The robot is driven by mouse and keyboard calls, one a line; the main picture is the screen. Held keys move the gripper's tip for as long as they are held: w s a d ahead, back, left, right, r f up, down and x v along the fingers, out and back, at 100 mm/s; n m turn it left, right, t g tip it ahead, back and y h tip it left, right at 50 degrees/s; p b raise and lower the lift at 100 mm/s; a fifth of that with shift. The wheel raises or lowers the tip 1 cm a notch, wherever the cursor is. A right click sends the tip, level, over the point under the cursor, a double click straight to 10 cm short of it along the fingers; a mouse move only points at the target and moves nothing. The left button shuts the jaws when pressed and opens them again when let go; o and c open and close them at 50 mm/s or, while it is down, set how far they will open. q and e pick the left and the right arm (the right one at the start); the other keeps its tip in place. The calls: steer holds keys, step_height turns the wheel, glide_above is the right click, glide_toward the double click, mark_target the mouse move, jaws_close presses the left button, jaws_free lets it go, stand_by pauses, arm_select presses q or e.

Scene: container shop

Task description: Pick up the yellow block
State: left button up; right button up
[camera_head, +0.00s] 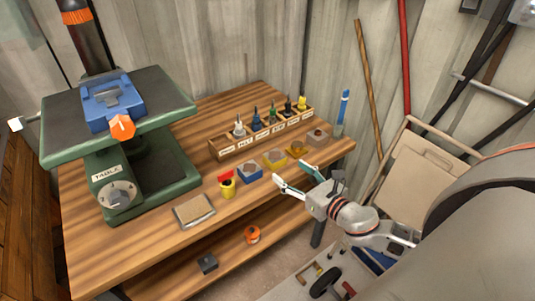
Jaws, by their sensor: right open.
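My right gripper (290,172) comes in from the right, just in front of the yellow block. Its two fingers are spread, with nothing between them. It looks apart from the block; its exact height above the bench is hard to tell. My left gripper is out of view.
A wooden rack (225,152) with several coloured bottles stands behind the blocks. A red-and-yellow item (228,187) and a flat tray (194,211) lie to the left. A green machine (150,178) fills the bench's left. A blue marker-like item (342,112) stands at the right corner.

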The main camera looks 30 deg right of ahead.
mark_target(280, 162)
steer(key=shift+w+a, duration=0.1)
steer(key=shift+w, duration=0.95)
steer(key=shift+w+f, duration=0.2)
steer(key=shift+w, duration=0.8)
steer(key=shift+w+f, duration=0.25)
steer(key=shift+w, duration=0.7)
steer(key=shift+w+f, duration=0.2)
steer(key=shift+w, duration=0.8)
steer(key=c, duration=1.7)
steer(key=shift+r, duration=0.15)
jaws_close()
